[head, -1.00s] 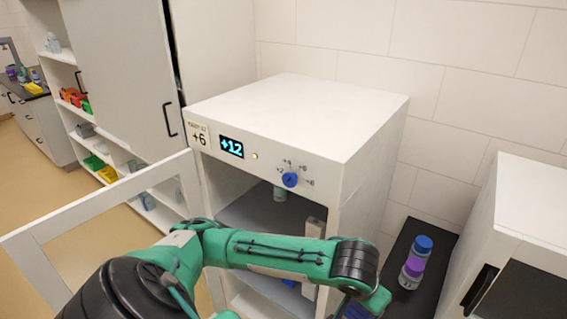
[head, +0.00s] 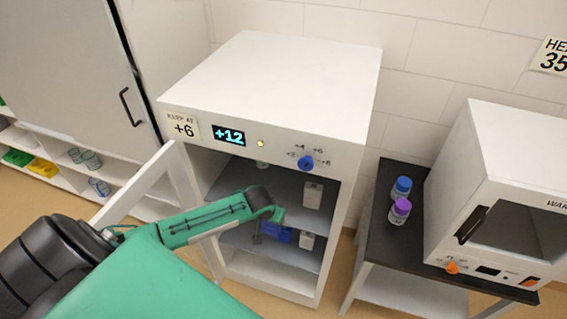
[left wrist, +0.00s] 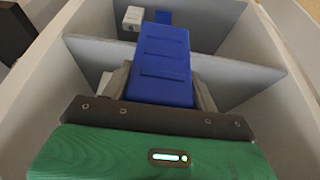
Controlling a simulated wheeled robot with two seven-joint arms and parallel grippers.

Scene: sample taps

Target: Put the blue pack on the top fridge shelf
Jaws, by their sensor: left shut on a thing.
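My left gripper (head: 275,217) reaches through the open front of the white fridge (head: 270,75). It is shut on the blue pack (left wrist: 160,62), whose sides sit between the two fingers in the left wrist view. In the head view my wrist partly covers that spot, and I cannot tell whether the blue patch under it is the held pack or another blue item. The top shelf (head: 232,182) holds a white box (head: 313,194) at its right. My right gripper is out of view.
A second white box (head: 307,240) stands on the lower shelf. Another blue item (left wrist: 163,16) lies deeper inside. The fridge door (head: 135,190) stands open at left. A dark side table (head: 375,235) with two bottles (head: 401,200) and a warmer (head: 520,150) are at right.

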